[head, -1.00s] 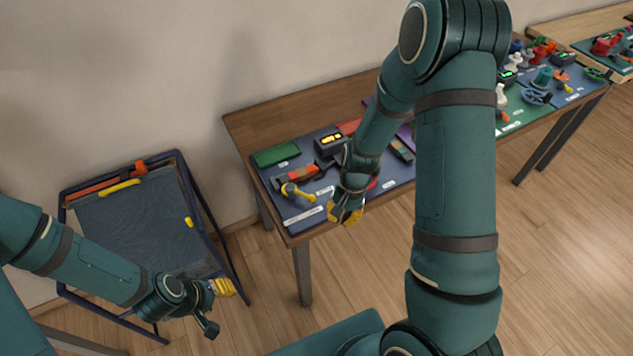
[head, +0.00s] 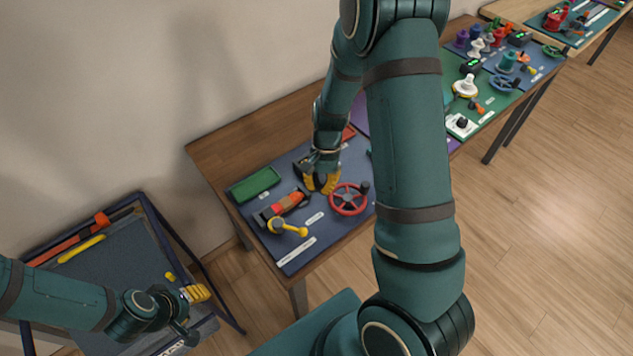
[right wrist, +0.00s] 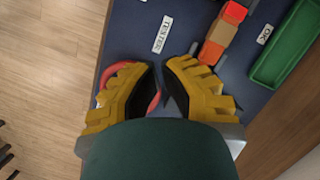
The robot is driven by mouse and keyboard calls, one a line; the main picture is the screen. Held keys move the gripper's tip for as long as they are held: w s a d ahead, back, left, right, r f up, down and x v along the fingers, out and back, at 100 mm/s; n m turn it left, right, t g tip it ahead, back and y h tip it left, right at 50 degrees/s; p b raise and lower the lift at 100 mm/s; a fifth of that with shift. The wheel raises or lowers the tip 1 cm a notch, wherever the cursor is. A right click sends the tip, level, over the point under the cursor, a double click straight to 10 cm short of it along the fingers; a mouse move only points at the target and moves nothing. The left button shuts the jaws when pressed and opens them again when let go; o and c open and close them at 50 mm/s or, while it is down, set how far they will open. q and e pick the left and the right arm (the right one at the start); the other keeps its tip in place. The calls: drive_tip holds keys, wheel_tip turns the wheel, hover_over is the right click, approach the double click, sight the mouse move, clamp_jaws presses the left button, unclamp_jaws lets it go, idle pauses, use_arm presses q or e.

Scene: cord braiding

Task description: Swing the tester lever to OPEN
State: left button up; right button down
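A yellow lever (head: 287,228) with a round hub lies near the front left of the blue-grey mat, beside a dark block with orange and red parts (head: 283,206). I take it for the tester lever; a TESTER label (right wrist: 162,34) shows in the right wrist view, near the orange and red parts (right wrist: 222,35). My right gripper (head: 321,186) is above the mat, behind and right of the lever and apart from it. In the right wrist view its fingers (right wrist: 162,75) are spread with a gap. My left gripper (head: 197,293) is away from the table, its finger gap unclear.
A red handwheel (head: 348,199) stands right of the lever, close to my right gripper. A green tray (head: 253,184) lies at the back left. A dark box is partly hidden behind my right gripper. A framed cart (head: 130,250) stands left of the table.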

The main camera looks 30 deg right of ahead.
sight(287, 227)
drive_tip(key=b+x, duration=0.1)
drive_tip(key=x, duration=0.6)
drive_tip(key=shift+w+f, duration=0.1)
drive_tip(key=shift+s+a, duration=0.65)
drive_tip(key=shift+a, duration=0.35)
drive_tip(key=shift+s+a+f, duration=0.15)
drive_tip(key=shift+s+a, duration=0.25)
drive_tip(key=shift+a, duration=0.2)
